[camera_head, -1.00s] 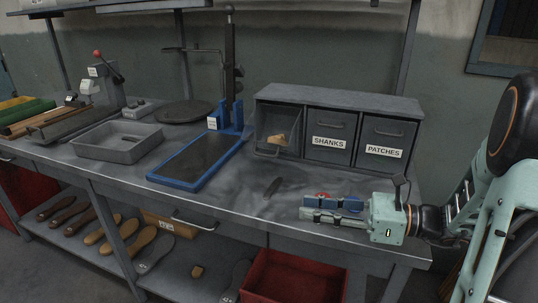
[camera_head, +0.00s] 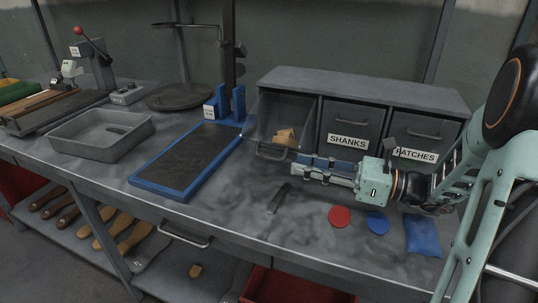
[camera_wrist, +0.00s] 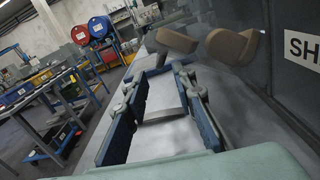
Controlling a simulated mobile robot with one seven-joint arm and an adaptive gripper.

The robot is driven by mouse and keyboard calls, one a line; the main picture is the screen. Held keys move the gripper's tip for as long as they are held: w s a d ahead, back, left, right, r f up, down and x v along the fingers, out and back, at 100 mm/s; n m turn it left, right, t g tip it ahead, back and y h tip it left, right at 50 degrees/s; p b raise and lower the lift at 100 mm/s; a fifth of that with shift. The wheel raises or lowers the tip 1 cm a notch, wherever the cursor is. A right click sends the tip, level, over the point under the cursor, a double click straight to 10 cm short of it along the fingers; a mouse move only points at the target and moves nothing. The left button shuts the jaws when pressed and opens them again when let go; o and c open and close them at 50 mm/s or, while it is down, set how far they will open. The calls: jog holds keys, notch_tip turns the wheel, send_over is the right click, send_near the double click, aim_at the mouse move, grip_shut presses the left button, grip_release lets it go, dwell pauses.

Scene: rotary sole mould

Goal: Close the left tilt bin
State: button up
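The left tilt bin (camera_head: 272,150) is the leftmost of three in the grey cabinet and is tipped open. Tan pieces (camera_head: 285,136) lie inside it; in the wrist view they show at the top (camera_wrist: 232,46). My gripper (camera_head: 300,163) is level above the bench, just right of the open bin's front and before the SHANKS bin. Its blue-padded fingers point left. In the wrist view my gripper (camera_wrist: 158,82) has its fingers apart. A grey flat piece shows between them; I cannot tell whether it is touched.
The SHANKS bin (camera_head: 349,127) and PATCHES bin (camera_head: 415,140) are shut. A dark flat tool (camera_head: 279,198), red disc (camera_head: 340,216), blue disc (camera_head: 377,223) and blue pouch (camera_head: 422,236) lie on the bench. A blue-framed pad (camera_head: 187,160) lies left.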

aim_at(279, 160)
jog(key=b+x, duration=0.1)
jog(key=x, duration=0.8)
jog(key=shift+c, duration=0.5)
grip_shut()
